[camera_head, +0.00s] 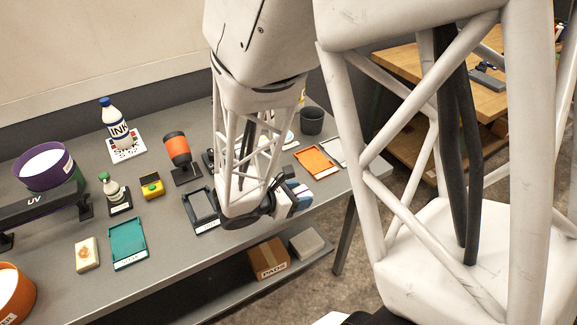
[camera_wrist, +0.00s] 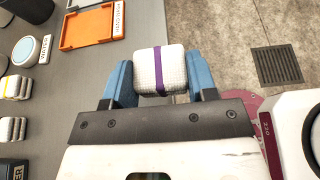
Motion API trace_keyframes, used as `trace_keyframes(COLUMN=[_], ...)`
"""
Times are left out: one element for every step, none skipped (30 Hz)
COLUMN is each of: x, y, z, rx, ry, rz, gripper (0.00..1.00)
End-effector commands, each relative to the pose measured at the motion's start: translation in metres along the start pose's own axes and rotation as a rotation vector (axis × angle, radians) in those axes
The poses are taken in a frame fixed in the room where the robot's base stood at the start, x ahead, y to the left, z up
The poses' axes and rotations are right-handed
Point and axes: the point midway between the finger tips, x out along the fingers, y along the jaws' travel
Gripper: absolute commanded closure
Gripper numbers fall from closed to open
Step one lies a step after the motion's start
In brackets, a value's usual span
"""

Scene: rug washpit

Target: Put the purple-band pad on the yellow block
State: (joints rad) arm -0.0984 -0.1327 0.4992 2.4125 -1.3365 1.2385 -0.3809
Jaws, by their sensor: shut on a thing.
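My gripper (camera_wrist: 160,85) is shut on the purple-band pad (camera_wrist: 146,68), a white textured pad with a purple band round its middle. In the wrist view the pad sits between the blue fingers, above the table's front edge. In the head view my gripper (camera_head: 292,195) is at the front edge of the table, right of the dark grey tray; the pad cannot be made out clearly there.
The dark grey tray (camera_head: 200,208), teal tray (camera_head: 128,243) and orange tray (camera_head: 316,161) lie on the table. An orange-and-black cylinder (camera_head: 177,148) stands behind the yellow block, the green-capped bottle (camera_head: 113,190) to its left. Other banded pads (camera_wrist: 14,87) show in the wrist view.

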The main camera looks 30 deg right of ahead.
Motion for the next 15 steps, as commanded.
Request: trace_keyframes(x=[-0.001,-0.001,-0.002,-0.003,-0.004,-0.005,-0.006,-0.008,-0.01,-0.012,-0.014,-0.017,-0.019,-0.021,-0.025], y=[0.0,0.0,0.0,0.0,0.0,0.001,0.001,0.001,0.0,0.0,0.001,0.001,0.0,0.0,0.0], z=[0.001,0.003,0.004,0.006,0.009,0.012,0.015,0.019,0.024,0.028,0.033,0.041,0.046,0.052,0.06], rx=[0.0,0.001,0.001,0.002,0.003,0.003,0.003,0.003,0.004,0.004,0.004,0.005,0.005,0.006,0.005], ry=[0.0,0.0,0.0,0.0,0.0,0.0,0.0,0.0,0.0,0.001,0.0,0.0,0.0,0.0,0.0], rz=[0.0,0.0,0.0,0.001,0.001,0.001,0.001,0.002,0.002,0.002,0.002,0.001,0.001,0.001,0.002], gripper=[0.7,0.7,0.7,0.7,0.7,0.7,0.7,0.7,0.7,0.7,0.7,0.7,0.7,0.7,0.7])
